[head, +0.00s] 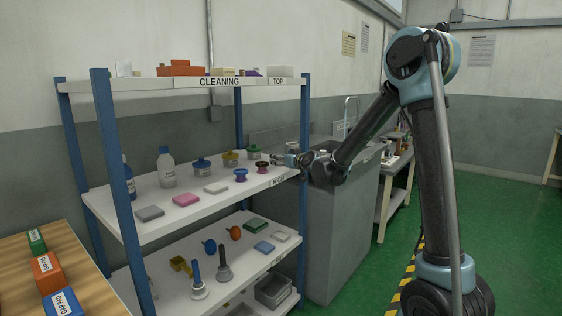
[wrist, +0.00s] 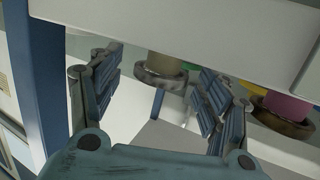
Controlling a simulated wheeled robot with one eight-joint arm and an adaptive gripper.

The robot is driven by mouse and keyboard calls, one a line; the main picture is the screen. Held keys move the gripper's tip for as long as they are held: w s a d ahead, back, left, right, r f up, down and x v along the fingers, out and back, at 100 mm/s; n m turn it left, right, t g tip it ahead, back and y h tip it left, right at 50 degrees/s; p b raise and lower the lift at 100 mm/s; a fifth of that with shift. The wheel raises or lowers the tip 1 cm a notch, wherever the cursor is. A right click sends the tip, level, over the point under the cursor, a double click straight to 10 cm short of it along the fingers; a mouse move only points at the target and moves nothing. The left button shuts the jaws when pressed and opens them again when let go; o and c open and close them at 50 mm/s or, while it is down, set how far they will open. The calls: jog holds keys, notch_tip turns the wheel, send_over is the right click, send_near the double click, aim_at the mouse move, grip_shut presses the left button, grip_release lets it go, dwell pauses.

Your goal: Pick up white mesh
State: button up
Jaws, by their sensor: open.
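A flat white pad (head: 216,188) lies on the middle shelf, between a pink pad and a blue spool-like item. Another pale flat pad (head: 281,236) lies on the lower shelf at the right. I cannot tell for certain which of them is the white mesh, as no mesh texture shows.
The middle shelf (head: 130,205) also bears a grey pad (head: 150,213), a pink pad (head: 186,199), bottles and spools (head: 241,175). A grey cabinet (head: 345,240) is right of the rack.

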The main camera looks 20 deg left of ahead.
jog(key=shift+w+a, duration=0.1)
jog(key=shift+c, duration=0.2)
jog(key=c, duration=0.9)
